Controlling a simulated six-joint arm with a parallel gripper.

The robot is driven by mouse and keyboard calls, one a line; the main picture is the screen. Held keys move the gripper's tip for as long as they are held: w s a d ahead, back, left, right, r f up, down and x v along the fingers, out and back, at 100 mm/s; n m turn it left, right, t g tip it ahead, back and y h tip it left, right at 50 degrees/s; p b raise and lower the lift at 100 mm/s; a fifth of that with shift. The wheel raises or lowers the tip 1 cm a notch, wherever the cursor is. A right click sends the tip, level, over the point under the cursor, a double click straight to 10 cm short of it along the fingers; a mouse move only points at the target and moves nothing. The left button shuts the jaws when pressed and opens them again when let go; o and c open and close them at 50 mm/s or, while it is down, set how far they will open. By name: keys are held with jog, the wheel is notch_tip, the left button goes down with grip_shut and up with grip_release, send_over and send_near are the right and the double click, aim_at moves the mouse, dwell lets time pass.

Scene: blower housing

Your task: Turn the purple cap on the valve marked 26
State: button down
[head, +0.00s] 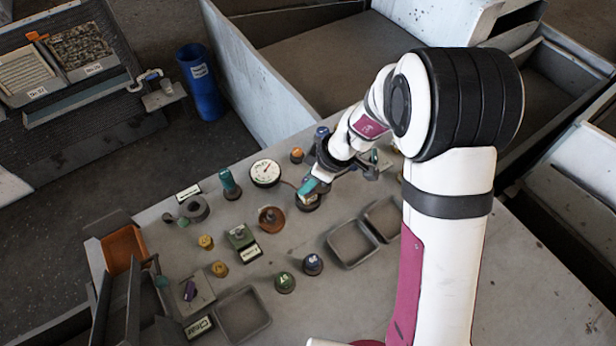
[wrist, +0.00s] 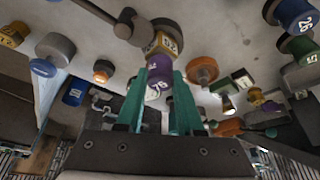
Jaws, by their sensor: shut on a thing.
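The purple cap (wrist: 157,86) sits between my teal fingers in the wrist view, with an upside-down number on it that looks like 26. My gripper (wrist: 161,74) is shut on the cap, one finger on each side. In the head view my gripper (head: 313,187) points down at a round dark valve base (head: 307,204) on the bench. There the fingers and wrist hide the cap almost fully. I cannot tell how far the cap is turned.
A yellow numbered block (wrist: 163,45) is close beyond the cap in the wrist view. On the bench, a white dial gauge (head: 265,173), a teal-capped fitting (head: 229,183) and an orange-brown knob (head: 271,219) stand left of my gripper. Grey trays (head: 352,243) lie in front of it.

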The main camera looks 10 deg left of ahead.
jog(key=m+t, duration=0.1)
jog(key=m, duration=0.1)
jog(key=m+t+h, duration=0.1)
jog(key=m, duration=0.2)
jog(key=shift+s+m, duration=0.1)
jog(key=shift+m, duration=0.2)
jog(key=shift+m+t+h, duration=0.3)
jog(key=shift+m+t, duration=0.1)
jog(key=shift+m, duration=0.8)
jog(key=shift+c, duration=0.3)
grip_release()
jog(key=shift+r, duration=3.75)
